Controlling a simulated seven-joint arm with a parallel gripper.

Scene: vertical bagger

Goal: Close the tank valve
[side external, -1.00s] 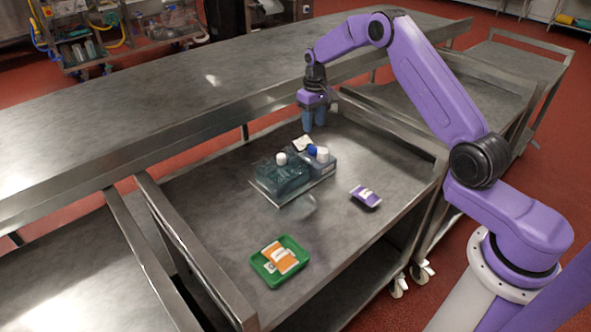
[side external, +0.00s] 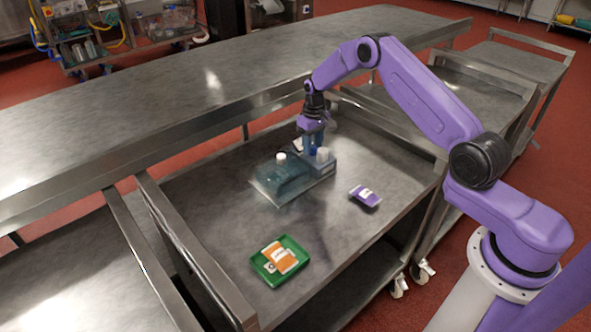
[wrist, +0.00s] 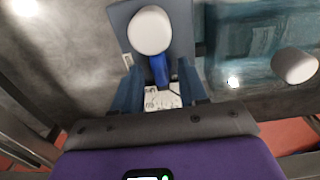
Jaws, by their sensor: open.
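The translucent teal tank (side external: 278,178) with a white cap (side external: 281,158) stands on the steel cart. It also shows at the right of the wrist view (wrist: 240,50). Beside it is a blue-grey block (side external: 322,170) with a white knob (side external: 322,154). The valve's blue handle (wrist: 158,70) is next to the white knob (wrist: 150,30) in the wrist view. My gripper (side external: 313,143) is open over the handle, its fingers (wrist: 160,82) one on each side. I see gaps between handle and fingers. The fingers partly hide the handle in the side view.
A printed white card (wrist: 163,97) lies behind the handle. A green tray (side external: 296,246) with an orange-and-white packet (side external: 279,257) is at the cart's front, and a purple packet (side external: 365,196) lies to the right. The cart has raised rails (side external: 190,250). A long steel bench (side external: 150,110) runs behind.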

